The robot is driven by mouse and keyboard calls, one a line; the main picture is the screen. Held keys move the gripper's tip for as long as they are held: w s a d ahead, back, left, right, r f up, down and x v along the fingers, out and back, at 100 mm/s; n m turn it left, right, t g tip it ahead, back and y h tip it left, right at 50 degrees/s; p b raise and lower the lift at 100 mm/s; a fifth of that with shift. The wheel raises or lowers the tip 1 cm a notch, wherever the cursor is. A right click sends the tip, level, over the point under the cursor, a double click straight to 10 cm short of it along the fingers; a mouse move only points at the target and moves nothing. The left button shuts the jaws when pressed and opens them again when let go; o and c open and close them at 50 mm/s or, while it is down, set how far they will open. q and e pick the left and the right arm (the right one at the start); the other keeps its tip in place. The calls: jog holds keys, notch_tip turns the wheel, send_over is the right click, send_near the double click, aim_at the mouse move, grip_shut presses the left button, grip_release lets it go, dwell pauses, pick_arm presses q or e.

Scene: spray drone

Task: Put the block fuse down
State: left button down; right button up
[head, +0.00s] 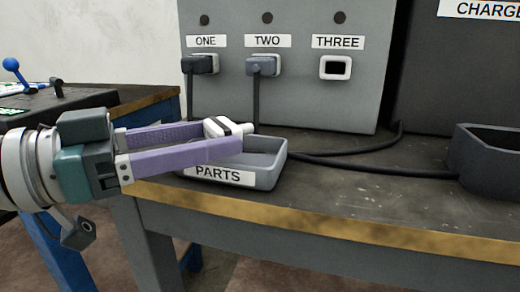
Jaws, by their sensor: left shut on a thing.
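My left gripper (226,139) comes in from the left with long purple fingers. It is shut on the block fuse (217,127), a small white piece with a dark band, at the fingertips. The fuse is over the grey tray labelled PARTS (275,172). The near finger hides part of the fuse and part of the tray's inside. I cannot tell whether the fuse touches the tray. My right gripper is not in view.
Behind the tray stands a grey panel (290,100) with sockets ONE, TWO and THREE; plugs with cables sit in ONE and TWO. A black cable (350,166) runs right to a dark bin (490,165). The front right of the bench (350,200) is clear.

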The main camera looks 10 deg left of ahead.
pick_arm(q)
jog(key=shift+r, duration=0.1)
jog(key=shift+f, duration=0.3)
jog(key=shift+f, duration=0.35)
jog(key=c, duration=0.5)
grip_release()
jog(key=o, duration=0.4)
jog(key=shift+f, duration=0.25)
jog(key=shift+c, duration=0.2)
jog(key=shift+a, duration=0.1)
jog(key=shift+r, duration=0.1)
jog(key=shift+s+a+r, duration=0.35)
jog(key=shift+a+r, duration=0.1)
jog(key=shift+r, duration=0.2)
jog(key=p+v, duration=0.2)
jog(key=v, duration=0.8)
jog(key=shift+s+a+r, duration=0.15)
jog(key=shift+s+a, duration=0.05)
jog(key=shift+s, duration=0.15)
